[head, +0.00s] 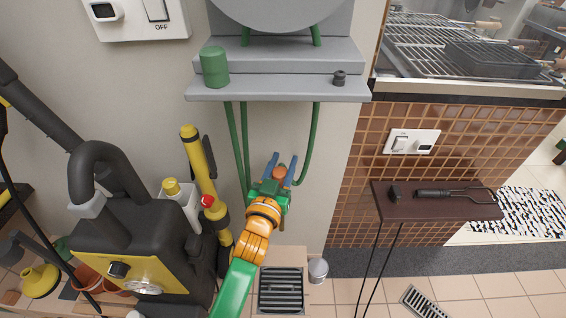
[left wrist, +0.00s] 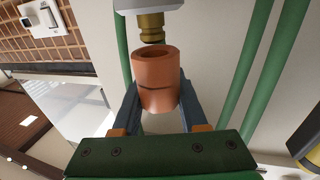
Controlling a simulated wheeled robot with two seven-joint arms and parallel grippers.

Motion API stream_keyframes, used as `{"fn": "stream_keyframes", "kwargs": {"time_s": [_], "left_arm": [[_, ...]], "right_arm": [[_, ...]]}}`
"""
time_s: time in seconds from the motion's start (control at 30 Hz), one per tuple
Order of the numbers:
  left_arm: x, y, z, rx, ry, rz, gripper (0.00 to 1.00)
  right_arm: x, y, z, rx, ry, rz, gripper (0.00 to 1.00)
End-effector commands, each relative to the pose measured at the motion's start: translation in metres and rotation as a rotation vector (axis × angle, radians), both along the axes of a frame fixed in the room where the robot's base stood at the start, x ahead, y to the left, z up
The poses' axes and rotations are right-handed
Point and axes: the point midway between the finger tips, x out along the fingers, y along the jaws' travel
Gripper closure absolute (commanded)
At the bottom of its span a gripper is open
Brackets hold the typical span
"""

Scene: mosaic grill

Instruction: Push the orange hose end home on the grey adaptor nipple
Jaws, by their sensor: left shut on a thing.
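My left gripper (head: 281,163) has its blue fingers shut on the orange hose end (head: 279,171), below the grey shelf. In the left wrist view the orange hose end (left wrist: 157,85) is a short open-topped tube between the fingers of the left gripper (left wrist: 158,100). The adaptor nipple (left wrist: 151,27) is a brass-coloured stub under a grey body, just beyond the tube's open mouth. Its tip looks close to the rim and roughly lined up, slightly left of centre; the nipple looks outside the tube. I cannot make out the nipple in the head view. My right gripper is not in view.
Green hoses (head: 315,140) hang from the grey shelf (head: 280,90) on both sides of the gripper. A green cup (head: 214,67) and a small dark knob stand on it. A black-and-yellow machine (head: 140,250) stands left; a brown shelf (head: 435,205) with tools is right.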

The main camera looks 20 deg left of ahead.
Motion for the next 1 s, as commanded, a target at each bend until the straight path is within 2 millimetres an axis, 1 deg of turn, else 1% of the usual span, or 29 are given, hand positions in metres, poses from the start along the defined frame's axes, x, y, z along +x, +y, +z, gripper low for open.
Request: {"fn": "stream_keyframes", "kwargs": {"time_s": [0.97, 1.0], "left_arm": [[0.000, 0.000, -0.026, -0.001, 0.000, 0.000, 1.00], [0.000, 0.000, -0.025, -0.001, 0.000, 0.000, 0.50]], "right_arm": [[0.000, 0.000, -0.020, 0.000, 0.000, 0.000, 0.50], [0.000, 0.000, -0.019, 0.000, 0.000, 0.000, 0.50]]}}
